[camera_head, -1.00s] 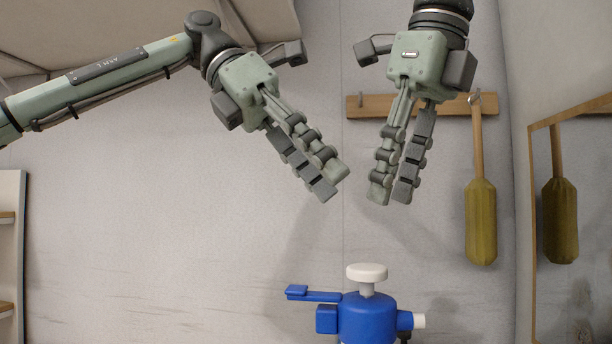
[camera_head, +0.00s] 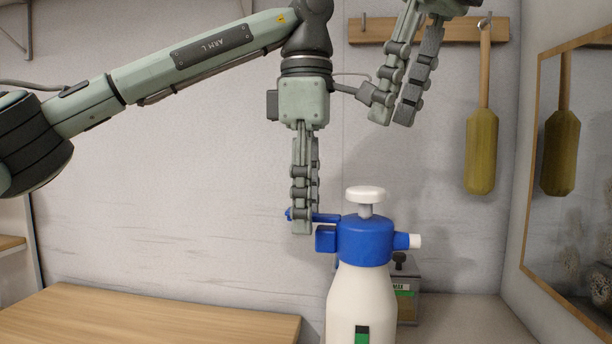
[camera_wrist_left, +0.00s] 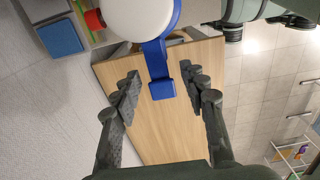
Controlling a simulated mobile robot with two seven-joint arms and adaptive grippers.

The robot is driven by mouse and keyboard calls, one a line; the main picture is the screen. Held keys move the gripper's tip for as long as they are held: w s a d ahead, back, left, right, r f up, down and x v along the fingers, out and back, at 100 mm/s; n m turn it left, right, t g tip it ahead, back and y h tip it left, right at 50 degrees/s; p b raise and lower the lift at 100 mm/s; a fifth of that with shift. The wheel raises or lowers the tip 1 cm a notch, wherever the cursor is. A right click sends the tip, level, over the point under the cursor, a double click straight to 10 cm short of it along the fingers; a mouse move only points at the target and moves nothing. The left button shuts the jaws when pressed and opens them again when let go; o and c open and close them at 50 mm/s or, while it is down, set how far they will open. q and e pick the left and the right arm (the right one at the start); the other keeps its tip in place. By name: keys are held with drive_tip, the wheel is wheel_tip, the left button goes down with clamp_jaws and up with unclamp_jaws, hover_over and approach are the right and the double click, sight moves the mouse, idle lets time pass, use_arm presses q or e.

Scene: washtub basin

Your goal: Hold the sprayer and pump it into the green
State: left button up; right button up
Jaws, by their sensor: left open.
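The sprayer (camera_head: 362,288) stands upright in the head view, with a white bottle, a blue head, a white pump knob (camera_head: 366,194) on top and a white nozzle to the right. A small green patch (camera_head: 361,335) shows on its front. My left gripper (camera_head: 303,228) points down at the sprayer's blue handle (camera_head: 326,217). In the left wrist view the open fingers (camera_wrist_left: 167,92) stand on either side of the handle's end (camera_wrist_left: 162,89), with gaps to both. My right gripper (camera_head: 393,120) is higher, above and behind the sprayer, and holds nothing visible; its jaw opening is unclear.
A wooden surface (camera_head: 150,318) lies at the lower left and looks clear. A grey box with a green band (camera_head: 408,300) stands behind the sprayer. A brush (camera_head: 482,150) hangs from a wooden rail at right, beside a framed mirror (camera_head: 575,190).

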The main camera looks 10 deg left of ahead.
use_arm(q)
drive_tip(key=shift+f, duration=0.4)
drive_tip(key=shift+c, duration=0.5)
clamp_jaws()
